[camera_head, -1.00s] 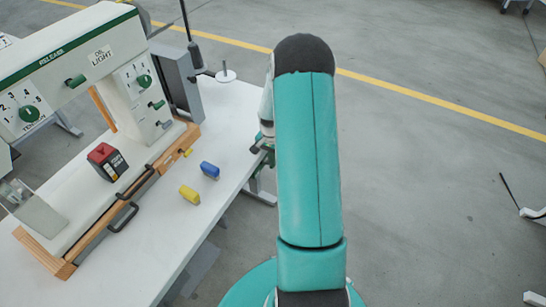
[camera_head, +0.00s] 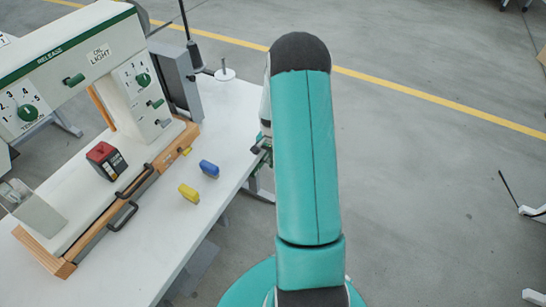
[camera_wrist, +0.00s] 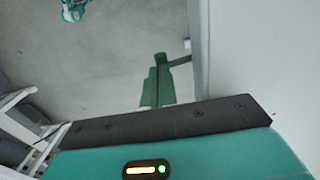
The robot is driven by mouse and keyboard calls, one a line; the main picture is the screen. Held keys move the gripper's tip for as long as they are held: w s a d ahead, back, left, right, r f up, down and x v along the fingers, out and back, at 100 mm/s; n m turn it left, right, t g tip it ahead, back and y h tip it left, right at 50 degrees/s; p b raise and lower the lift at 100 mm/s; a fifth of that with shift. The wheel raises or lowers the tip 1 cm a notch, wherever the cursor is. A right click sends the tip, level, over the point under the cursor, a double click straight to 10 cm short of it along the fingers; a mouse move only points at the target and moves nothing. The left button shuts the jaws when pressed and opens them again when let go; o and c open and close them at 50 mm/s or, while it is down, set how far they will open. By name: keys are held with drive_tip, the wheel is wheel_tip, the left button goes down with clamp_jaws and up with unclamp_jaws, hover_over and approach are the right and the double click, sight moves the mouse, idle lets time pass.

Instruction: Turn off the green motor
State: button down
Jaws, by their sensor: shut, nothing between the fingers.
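A green stepped block (camera_wrist: 158,88) shows in the wrist view, beside a pale panel; I take it for the green motor, but no switch on it can be made out. In the head view a little green (camera_head: 250,185) shows below the table's right edge, mostly hidden. My gripper (camera_head: 263,148) is small and partly hidden behind my teal arm, close to the table's right edge. Its fingers look shut and empty, apart from the green block as far as I can tell.
A white press (camera_head: 85,55) with green knobs and switches stands on the white table (camera_head: 160,225). A red-topped box (camera_head: 106,160), a yellow block (camera_head: 189,193) and a blue block (camera_head: 209,168) lie there. Open grey floor (camera_head: 430,190) is at right.

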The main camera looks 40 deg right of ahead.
drive_tip(key=shift+s+d+f, duration=0.1)
drive_tip(key=shift+s+f, duration=0.05)
drive_tip(key=shift+s+d+f+t+y, duration=0.1)
drive_tip(key=shift+s+f+t+y, duration=0.15)
drive_tip(key=shift+f+t, duration=0.4)
drive_tip(key=shift+s+d+f+t+y, duration=0.1)
drive_tip(key=shift+s+f+t+y, duration=0.2)
drive_tip(key=shift+f+t, duration=0.35)
drive_tip(key=shift+s+f+t+y, duration=0.25)
drive_tip(key=shift+f+t, duration=0.15)
drive_tip(key=shift+t, duration=0.5)
drive_tip(key=shift+f, duration=0.15)
